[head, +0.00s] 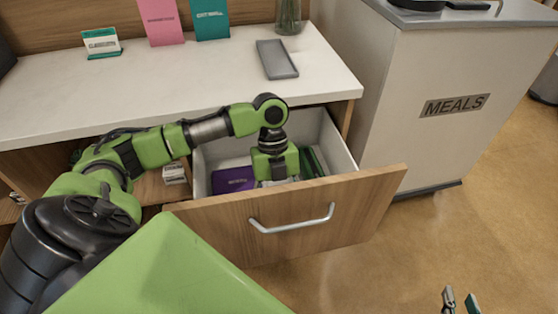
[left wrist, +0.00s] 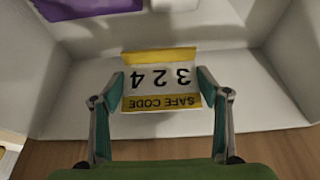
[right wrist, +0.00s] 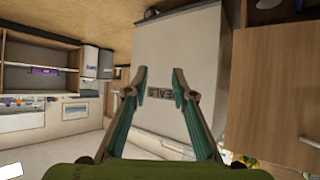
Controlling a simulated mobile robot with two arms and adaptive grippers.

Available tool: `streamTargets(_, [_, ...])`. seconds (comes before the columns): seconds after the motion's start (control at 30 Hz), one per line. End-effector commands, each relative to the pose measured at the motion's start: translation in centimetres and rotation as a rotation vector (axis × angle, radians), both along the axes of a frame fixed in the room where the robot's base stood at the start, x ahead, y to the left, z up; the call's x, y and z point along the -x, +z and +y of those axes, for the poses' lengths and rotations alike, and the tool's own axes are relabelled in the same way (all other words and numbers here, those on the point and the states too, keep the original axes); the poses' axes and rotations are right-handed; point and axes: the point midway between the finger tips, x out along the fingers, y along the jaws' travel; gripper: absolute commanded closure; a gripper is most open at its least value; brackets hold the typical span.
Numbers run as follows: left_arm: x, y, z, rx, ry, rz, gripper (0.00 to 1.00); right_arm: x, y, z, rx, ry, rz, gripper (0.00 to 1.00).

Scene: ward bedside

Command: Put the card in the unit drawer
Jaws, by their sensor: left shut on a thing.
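The card (left wrist: 160,82) is white with yellow bands, marked "SAFE CODE" and "324", upside down in the left wrist view. My left gripper (left wrist: 160,75) is shut on it by its two side edges. In the head view this gripper (head: 276,180) reaches down inside the open unit drawer (head: 372,190), with the card hidden there. The drawer's pale floor (left wrist: 262,112) lies below the card; whether they touch I cannot tell. My right gripper (head: 460,298) is open and empty over the floor at the lower right, its fingers apart in the right wrist view (right wrist: 160,75).
The white unit top (head: 200,78) holds a grey tray (head: 276,60), signs and a glass vase. A "MEALS" cabinet (head: 400,125) stands right.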

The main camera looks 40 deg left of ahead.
Motion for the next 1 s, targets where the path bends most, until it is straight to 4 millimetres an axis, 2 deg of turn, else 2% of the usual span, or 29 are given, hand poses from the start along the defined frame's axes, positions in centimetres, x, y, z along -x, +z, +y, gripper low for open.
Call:
streamTargets(0.03, [0.0, -0.9, 0.0, 0.000, 0.001, 0.002, 0.52, -0.8, 0.7, 0.4, -0.013, 0.004, -0.051, 0.76])
streamTargets(0.2, [0.0, -2.3, 0.0, 0.001, 0.001, 0.001, 0.52, -2.4, 3.4, 1.1, -0.043, 0.014, -0.183, 0.76])
streamTargets(0.47, [0.0, -3.5, 0.0, -0.001, 0.001, 0.001, 0.52, -3.3, 5.5, 1.7, -0.069, 0.020, -0.287, 0.76])
streamTargets(0.73, [0.0, -6.0, 0.0, -0.001, 0.002, 0.001, 0.52, -4.5, 10.3, 2.6, -0.125, 0.034, -0.511, 0.76])
streamTargets(0.83, [0.0, -6.3, 0.0, 0.000, 0.001, 0.000, 0.52, -4.5, 11.3, 2.7, -0.134, 0.037, -0.549, 0.76])
streamTargets(1.0, [0.0, -6.3, 0.0, -0.001, 0.001, 0.000, 0.52, -4.5, 11.5, 2.8, -0.137, 0.037, -0.557, 0.76])
